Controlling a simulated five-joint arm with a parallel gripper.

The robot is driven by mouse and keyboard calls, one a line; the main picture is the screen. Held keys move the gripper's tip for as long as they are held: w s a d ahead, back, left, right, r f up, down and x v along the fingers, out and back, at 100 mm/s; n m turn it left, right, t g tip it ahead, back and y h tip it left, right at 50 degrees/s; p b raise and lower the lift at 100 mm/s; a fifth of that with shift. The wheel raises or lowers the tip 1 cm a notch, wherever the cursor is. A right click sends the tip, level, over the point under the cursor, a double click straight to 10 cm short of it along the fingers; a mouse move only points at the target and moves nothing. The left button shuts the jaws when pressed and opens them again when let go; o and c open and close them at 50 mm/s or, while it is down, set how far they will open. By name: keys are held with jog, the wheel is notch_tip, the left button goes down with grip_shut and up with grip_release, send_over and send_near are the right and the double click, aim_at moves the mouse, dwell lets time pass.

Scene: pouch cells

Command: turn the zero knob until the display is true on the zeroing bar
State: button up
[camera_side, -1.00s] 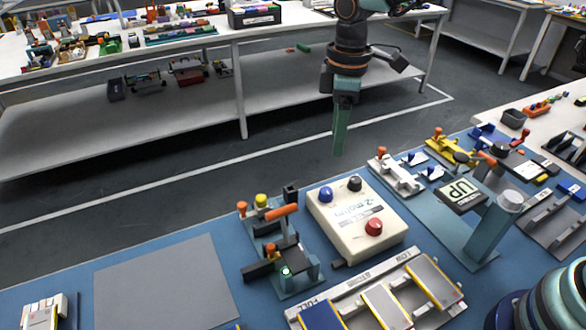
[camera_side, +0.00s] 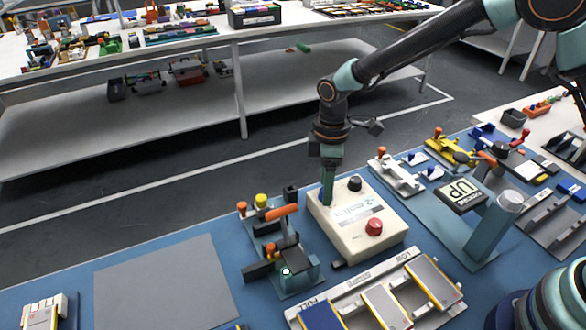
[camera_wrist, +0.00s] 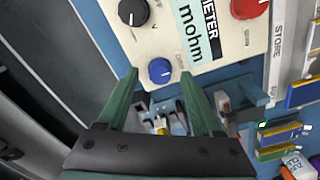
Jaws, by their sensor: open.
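The cream meter box (camera_side: 347,236) stands on the blue bench mat, with a "mohm METER" label on its top. It carries a blue knob (camera_wrist: 160,70), a black knob (camera_side: 355,184) and a red knob (camera_side: 374,227). I cannot read which is marked zero. My gripper (camera_side: 327,202) points down over the blue knob's corner and mostly hides that knob in the side view. In the wrist view my gripper (camera_wrist: 160,76) is open, with the blue knob between its fingertips. Contact cannot be told. No display reading is legible, and I cannot identify the zeroing bar.
A clamp fixture (camera_side: 288,250) with orange handles stands close left of the meter. A rack of flat cells (camera_side: 386,306) lies in front. An "UP" sign on a stand (camera_side: 470,235) is to the right. A bare grey pad (camera_side: 165,285) lies at left.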

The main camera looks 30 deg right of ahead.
jog(key=shift+f, duration=0.3)
grip_shut()
jog(key=shift+m, duration=0.3)
jog(key=m, duration=0.3)
jog(key=shift+m, duration=2)
